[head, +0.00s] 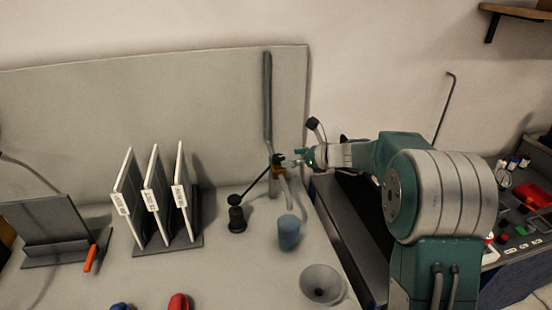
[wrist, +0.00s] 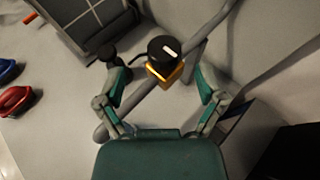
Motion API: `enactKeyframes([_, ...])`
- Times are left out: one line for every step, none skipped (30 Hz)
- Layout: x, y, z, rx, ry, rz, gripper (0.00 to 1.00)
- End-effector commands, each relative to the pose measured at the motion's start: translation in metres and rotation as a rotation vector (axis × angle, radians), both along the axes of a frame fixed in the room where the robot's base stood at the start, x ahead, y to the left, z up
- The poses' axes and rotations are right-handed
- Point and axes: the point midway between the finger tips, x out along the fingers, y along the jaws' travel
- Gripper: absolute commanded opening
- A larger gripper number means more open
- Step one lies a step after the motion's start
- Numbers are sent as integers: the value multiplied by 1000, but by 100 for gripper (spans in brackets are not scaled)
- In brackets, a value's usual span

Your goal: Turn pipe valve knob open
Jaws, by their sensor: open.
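The valve knob (wrist: 164,50) is a black round cap with a white mark, on a yellow-orange valve body (wrist: 168,72) fixed on a grey pipe (wrist: 139,104). In the head view the knob (head: 278,159) is small, at the pipe's middle near the panel. My gripper (wrist: 163,88) is open in the wrist view. Its green-tipped fingers stand on either side of the valve, apart from the knob. In the head view my gripper (head: 299,158) is just right of the knob. Whether a finger touches the valve cannot be told there.
A black stand (head: 237,217) with a thin rod is left of the pipe. A rack with white plates (head: 157,198) stands further left. The panel (head: 200,110) is behind.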

Motion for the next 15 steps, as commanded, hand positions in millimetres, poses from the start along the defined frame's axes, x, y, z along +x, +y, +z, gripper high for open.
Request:
enactKeyframes([5,8,-5,0,1,2,88])
enactKeyframes([8,11,-7,0,1,2,88])
enactKeyframes([11,16,-10,1,1,3,88])
enactKeyframes([14,19,-11,0,1,2,88])
enactKeyframes([17,23,-13,1,0,1,88])
enactKeyframes([20,27,-16,1,1,1,88])
enactKeyframes([22,31,-17,0,1,2,88])
enactKeyframes([24,34,-18,0,0,1,88])
enactKeyframes([26,38,-20,-1,0,0,88])
enactKeyframes([27,40,-21,-2,0,-1,88])
enactKeyframes([28,42,-22,-2,0,-1,88])
enactKeyframes([29,44,-23,-2,0,0,88])
enactKeyframes([30,45,-23,-3,0,1,88])
enactKeyframes([30,46,-23,-3,0,1,88])
enactKeyframes([30,46,-23,-3,-1,0,88])
